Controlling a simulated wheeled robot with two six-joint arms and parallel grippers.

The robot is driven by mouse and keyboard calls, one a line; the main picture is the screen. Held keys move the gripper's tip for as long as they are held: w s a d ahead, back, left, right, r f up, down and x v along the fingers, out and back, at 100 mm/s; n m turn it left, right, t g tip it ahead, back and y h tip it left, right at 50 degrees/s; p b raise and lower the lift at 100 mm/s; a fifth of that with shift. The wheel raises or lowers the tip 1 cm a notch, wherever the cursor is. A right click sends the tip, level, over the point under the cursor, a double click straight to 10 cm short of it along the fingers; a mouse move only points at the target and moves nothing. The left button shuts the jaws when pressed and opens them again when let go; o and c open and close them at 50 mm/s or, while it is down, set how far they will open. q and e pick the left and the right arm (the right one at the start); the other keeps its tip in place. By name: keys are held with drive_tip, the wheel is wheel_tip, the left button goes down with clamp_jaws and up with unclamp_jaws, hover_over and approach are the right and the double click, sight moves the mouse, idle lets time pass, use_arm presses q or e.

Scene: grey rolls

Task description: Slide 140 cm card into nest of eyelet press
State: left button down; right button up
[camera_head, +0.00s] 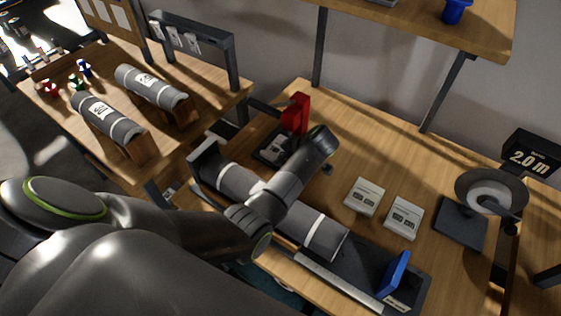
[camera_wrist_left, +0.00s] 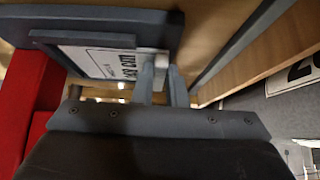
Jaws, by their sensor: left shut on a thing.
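The eyelet press shows in the head view as a red upright body (camera_head: 295,113) with a dark base (camera_head: 264,157) at the table's back left. Its red side (camera_wrist_left: 40,140) fills the left edge of the left wrist view. A white card (camera_wrist_left: 98,63) with dark print, partly readable, lies at the dark grey plate (camera_wrist_left: 100,20) of the press. My left gripper (camera_wrist_left: 160,68) is shut on the card's right end. I cannot tell how deep the card sits in the nest. In the head view my forearm and wrist hide the gripper. My right gripper is not in view.
A grey roll (camera_head: 322,237) lies in a dark trough below my left arm, with a blue stop (camera_head: 394,273) at its right end. More rolls (camera_head: 108,120) lie on the left table.

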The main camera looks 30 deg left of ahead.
use_arm(q)
drive_tip(key=shift+w+b, duration=0.3)
drive_tip(key=shift+w, duration=0.1)
drive_tip(key=shift+w+d, duration=0.1)
drive_tip(key=c, duration=1.4)
unclamp_jaws()
drive_tip(key=shift+r, duration=0.1)
drive_tip(key=b+v, duration=0.1)
drive_tip(key=v, duration=1.6)
drive_tip(key=shift+d+r, duration=0.1)
